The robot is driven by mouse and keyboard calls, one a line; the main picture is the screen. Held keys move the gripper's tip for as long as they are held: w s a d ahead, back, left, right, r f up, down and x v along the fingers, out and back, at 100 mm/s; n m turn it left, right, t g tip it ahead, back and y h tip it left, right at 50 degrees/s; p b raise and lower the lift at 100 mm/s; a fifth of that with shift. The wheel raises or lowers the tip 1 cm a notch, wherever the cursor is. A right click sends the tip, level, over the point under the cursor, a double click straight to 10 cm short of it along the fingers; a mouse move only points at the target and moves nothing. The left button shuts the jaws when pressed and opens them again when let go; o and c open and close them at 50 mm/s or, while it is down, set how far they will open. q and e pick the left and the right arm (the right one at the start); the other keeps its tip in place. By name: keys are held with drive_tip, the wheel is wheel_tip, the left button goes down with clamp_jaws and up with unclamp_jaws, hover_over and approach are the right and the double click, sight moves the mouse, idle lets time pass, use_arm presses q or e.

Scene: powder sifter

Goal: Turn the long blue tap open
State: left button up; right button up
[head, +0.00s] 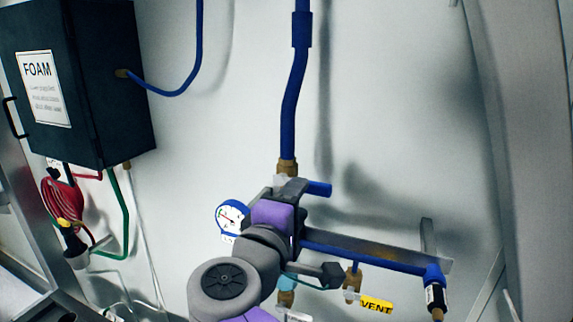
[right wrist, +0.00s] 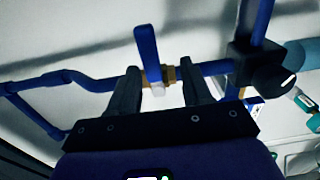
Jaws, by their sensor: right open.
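The long blue tap (head: 319,188) is a blue lever at the brass fitting below the vertical blue pipe in the head view. In the right wrist view its lever (right wrist: 147,52) points up in the picture, in front of a brass fitting (right wrist: 168,75). My right gripper (right wrist: 160,86) is open, with one finger on each side of the tap's base; I see no clear contact. In the head view my right gripper (head: 290,190) is at the tap and its own wrist hides part of the fitting. My left gripper is not in view.
A round gauge (head: 232,217) is just left of my right wrist. A blue horizontal pipe (head: 365,257) runs right, with a yellow VENT tag (head: 377,305) below it. A dark FOAM box (head: 85,85) hangs at upper left. The wall at upper right is clear.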

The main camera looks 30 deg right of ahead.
sight(311, 191)
drive_tip(key=d, duration=0.1)
drive_tip(key=d+r, duration=0.1)
drive_tip(key=d, duration=0.1)
drive_tip(key=shift+s+r+p, duration=0.2)
drive_tip(key=shift+p, duration=0.1)
drive_tip(key=w, duration=0.1)
drive_tip(key=w+d, duration=0.2)
drive_tip(key=shift+w+d+f, duration=0.15)
drive_tip(key=shift+w+f, duration=0.05)
drive_tip(key=shift+f, duration=0.05)
drive_tip(key=shift+s+d+r, duration=0.1)
drive_tip(key=shift+s+d, duration=0.05)
drive_tip(key=shift+s, duration=0.05)
drive_tip(key=shift+w, duration=0.25)
drive_tip(key=shift+c, duration=1)
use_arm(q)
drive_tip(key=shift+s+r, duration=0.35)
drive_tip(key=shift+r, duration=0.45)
use_arm(e)
clamp_jaws()
